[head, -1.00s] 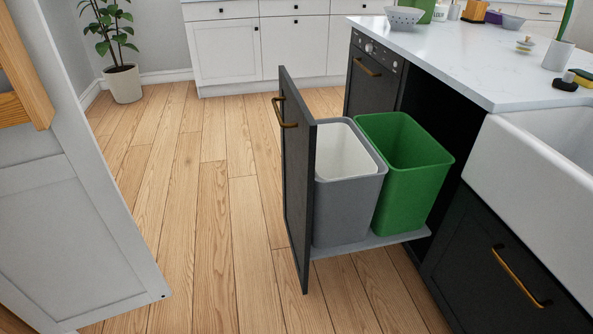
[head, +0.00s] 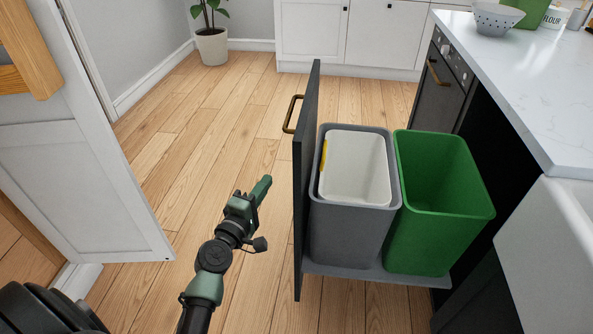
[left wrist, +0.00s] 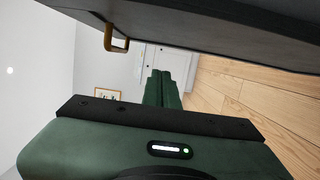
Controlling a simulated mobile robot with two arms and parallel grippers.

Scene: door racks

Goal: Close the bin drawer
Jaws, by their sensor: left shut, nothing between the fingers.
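The bin drawer is pulled out from the dark island, with its dark front panel (head: 307,170) seen almost edge-on in the head view. A brass handle (head: 291,114) is on the panel's outer face. A grey bin (head: 340,229) with a white liner and a green bin (head: 440,232) stand on its tray. My left gripper (head: 262,188) is shut and empty, to the left of the panel and apart from it. In the left wrist view, the shut fingers (left wrist: 162,88) point forward, and the panel (left wrist: 220,32) and brass handle (left wrist: 116,40) show along the top. My right gripper is out of view.
A white door (head: 75,185) stands at the left. The island's white countertop (head: 530,90) and a white sink (head: 550,245) are at the right. A potted plant (head: 211,46) and white cabinets (head: 385,35) are at the back. Wood floor left of the drawer is clear.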

